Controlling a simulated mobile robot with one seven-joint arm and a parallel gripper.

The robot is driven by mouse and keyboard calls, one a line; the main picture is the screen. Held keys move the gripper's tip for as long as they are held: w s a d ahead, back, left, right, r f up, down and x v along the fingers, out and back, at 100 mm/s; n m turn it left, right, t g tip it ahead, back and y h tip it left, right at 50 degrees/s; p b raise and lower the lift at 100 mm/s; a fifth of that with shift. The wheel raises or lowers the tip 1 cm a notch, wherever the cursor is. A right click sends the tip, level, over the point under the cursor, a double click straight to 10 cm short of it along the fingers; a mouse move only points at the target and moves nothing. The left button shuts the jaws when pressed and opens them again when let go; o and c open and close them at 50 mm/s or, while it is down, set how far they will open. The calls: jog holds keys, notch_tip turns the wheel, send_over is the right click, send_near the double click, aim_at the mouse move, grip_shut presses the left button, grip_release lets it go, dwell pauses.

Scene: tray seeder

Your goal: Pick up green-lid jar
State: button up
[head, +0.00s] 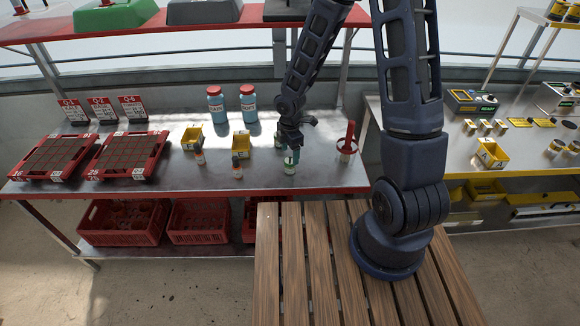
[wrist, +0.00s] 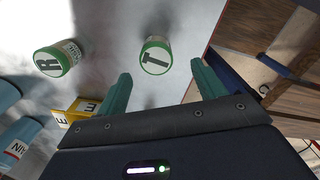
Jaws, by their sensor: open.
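A small jar with a green-rimmed lid marked T (wrist: 155,57) stands upright on the metal table, and in the head view (head: 290,168) it is right below my gripper (head: 291,146). In the wrist view my gripper (wrist: 162,80) is open, with its two teal fingers apart and nothing between them. The T jar lies just beyond the fingertips, about in line with the gap.
Two blue bottles with red caps (head: 215,105) are behind. A red holder (head: 347,146) is close on the right. Red trays (head: 125,157) fill the table's left.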

aim_at(290, 160)
jog(key=shift+w+f, duration=0.15)
jog(key=shift+f, duration=1.8)
jog(key=shift+w+f, duration=0.15)
jog(key=shift+f, duration=1.75)
jog(key=c, duration=1.1)
notch_tip(290, 160, up, 20)
